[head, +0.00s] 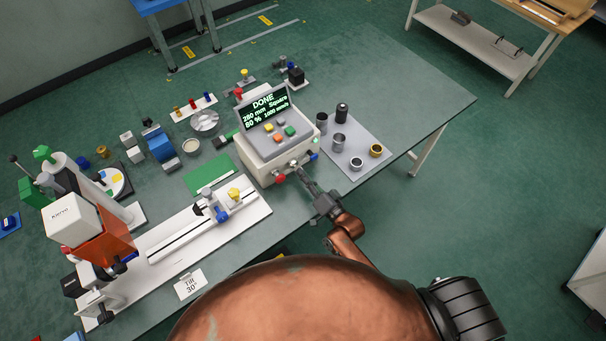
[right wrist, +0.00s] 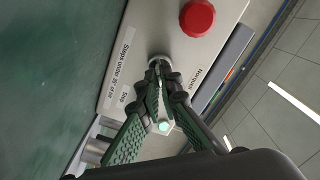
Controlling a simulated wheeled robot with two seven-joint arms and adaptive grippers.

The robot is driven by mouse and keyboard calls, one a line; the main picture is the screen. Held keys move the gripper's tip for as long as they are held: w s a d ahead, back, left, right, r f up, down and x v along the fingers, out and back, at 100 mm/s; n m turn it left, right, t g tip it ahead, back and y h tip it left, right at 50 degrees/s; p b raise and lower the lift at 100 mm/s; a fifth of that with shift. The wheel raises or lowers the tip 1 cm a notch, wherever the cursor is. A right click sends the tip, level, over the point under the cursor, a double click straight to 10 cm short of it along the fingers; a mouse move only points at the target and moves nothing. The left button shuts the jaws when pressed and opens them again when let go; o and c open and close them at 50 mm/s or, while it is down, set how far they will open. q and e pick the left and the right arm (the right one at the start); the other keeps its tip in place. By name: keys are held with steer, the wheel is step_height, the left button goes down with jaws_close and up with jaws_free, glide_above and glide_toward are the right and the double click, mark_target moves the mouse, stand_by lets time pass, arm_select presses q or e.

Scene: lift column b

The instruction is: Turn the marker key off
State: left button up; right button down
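The control box (head: 253,169) stands on the green bench, its screen (head: 264,105) reading "DONE", "280 mm Square", "80 %". Its front panel (right wrist: 140,30) fills the upper middle of the right wrist view. The marker key (right wrist: 158,61) seems to be the small metal round fitting on this panel, mostly covered by my fingertips. My right gripper (right wrist: 160,75) has its fingertips drawn together at this fitting; in the head view, the gripper (head: 301,176) reaches the box's front from below right. Which way the key is turned is hidden. My left gripper is not in view.
A red button (right wrist: 197,17) sits close to the fingers on the panel. A grey tray (head: 367,136) with several metal cups lies right of the box. A white rail fixture (head: 160,250) lies to the left. The bench's right end is clear.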

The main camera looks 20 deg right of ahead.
steer(key=n+p, duration=0.2)
steer(key=n, duration=0.3)
steer(key=shift+n+p, duration=0.8)
steer(key=shift+n, duration=1.7)
steer(key=c, duration=2.6)
jaws_free()
steer(key=o, duration=0.4)
steer(key=shift+o, duration=0.2)
steer(key=shift+s, duration=0.15)
steer(key=v, duration=1.1)
steer(key=shift+s+d, duration=0.15)
steer(key=shift+s, duration=0.2)
